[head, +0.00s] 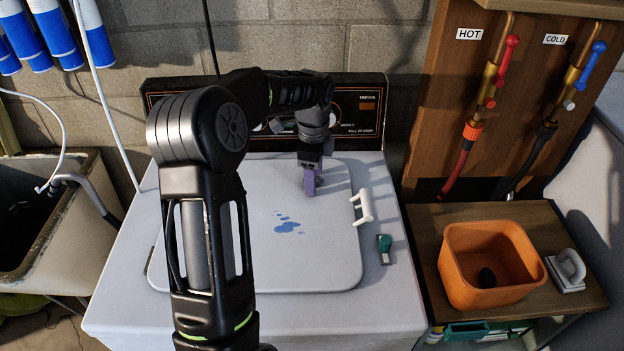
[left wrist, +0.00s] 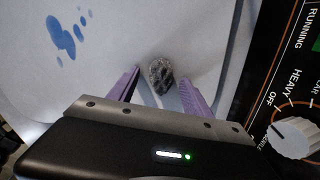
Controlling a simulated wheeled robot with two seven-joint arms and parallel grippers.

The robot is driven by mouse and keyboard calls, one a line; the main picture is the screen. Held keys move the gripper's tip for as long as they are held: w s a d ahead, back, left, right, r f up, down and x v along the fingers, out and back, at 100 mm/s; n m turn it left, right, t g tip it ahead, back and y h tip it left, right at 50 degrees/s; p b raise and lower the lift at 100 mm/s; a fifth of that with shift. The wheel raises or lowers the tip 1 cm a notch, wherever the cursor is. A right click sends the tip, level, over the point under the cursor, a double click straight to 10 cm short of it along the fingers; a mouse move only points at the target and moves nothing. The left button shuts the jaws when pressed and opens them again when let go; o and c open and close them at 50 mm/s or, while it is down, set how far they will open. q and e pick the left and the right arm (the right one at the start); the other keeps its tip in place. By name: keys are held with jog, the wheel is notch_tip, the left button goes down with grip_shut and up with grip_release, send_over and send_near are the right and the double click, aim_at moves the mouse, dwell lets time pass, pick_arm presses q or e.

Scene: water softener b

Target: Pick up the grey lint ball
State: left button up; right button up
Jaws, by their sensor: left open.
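The grey lint ball (left wrist: 160,75) lies on the washer's pale lid near the control panel. In the left wrist view it sits between the tips of my left gripper's two purple fingers, with a gap on either side. My left gripper (head: 311,185) is open and points down at the back of the lid in the head view. The lint ball is not visible in the head view, apparently hidden by the gripper. My right gripper is not in view.
The washer lid (head: 320,265) has a blue spill (head: 286,224) and a white handle (head: 361,207). The control panel (head: 360,115) rises close behind. A green-and-white tool (head: 384,246) lies at right. An orange bin (head: 480,250) holding a dark ball stands beside a white-handled brush (head: 567,271).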

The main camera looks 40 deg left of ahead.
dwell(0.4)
pick_arm(q)
grip_shut()
dwell(0.4)
